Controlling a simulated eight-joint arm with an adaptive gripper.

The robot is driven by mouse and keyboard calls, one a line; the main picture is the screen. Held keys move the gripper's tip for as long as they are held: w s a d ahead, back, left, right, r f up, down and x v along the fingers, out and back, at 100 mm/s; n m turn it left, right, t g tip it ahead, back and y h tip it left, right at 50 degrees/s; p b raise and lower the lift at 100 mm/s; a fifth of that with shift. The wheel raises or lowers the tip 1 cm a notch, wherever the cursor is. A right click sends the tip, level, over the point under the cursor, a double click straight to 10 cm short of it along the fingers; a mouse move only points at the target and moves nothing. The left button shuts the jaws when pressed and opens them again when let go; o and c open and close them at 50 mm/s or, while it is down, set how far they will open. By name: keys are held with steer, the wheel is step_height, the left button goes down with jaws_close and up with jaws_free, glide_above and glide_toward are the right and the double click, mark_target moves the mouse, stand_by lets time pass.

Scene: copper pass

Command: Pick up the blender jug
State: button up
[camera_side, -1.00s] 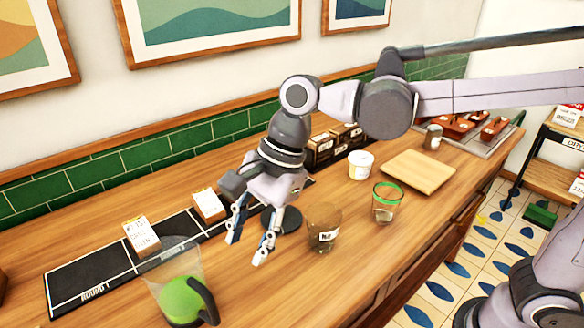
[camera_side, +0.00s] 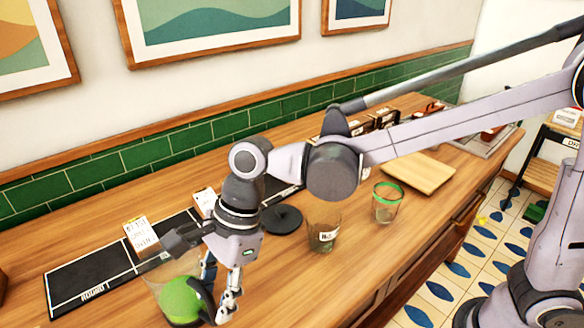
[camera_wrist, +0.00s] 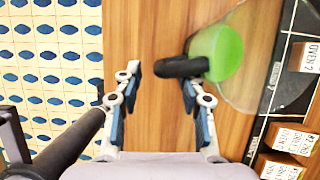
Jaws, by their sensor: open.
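The blender jug is a clear jug with green contents (camera_side: 180,299) and a dark handle, at the front left of the counter in the side view. In the wrist view its green part (camera_wrist: 222,52) is at the upper right, with the black handle (camera_wrist: 181,68) pointing left. My gripper (camera_side: 222,314) is beside the jug's handle side in the side view, pointing down. In the wrist view my gripper (camera_wrist: 160,76) is open. I cannot tell whether finger and handle touch.
A black mat (camera_side: 95,276) with labelled cards (camera_side: 141,235) lies behind the jug. A dark round disc (camera_side: 282,219), a labelled jar (camera_side: 323,235), a green-rimmed glass (camera_side: 387,204) and a wooden board (camera_side: 420,172) stand to the right. The counter's edge drops to a tiled floor (camera_wrist: 50,60).

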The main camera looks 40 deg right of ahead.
mark_target(212, 312)
steer(key=shift+x, duration=1.9)
jaws_close()
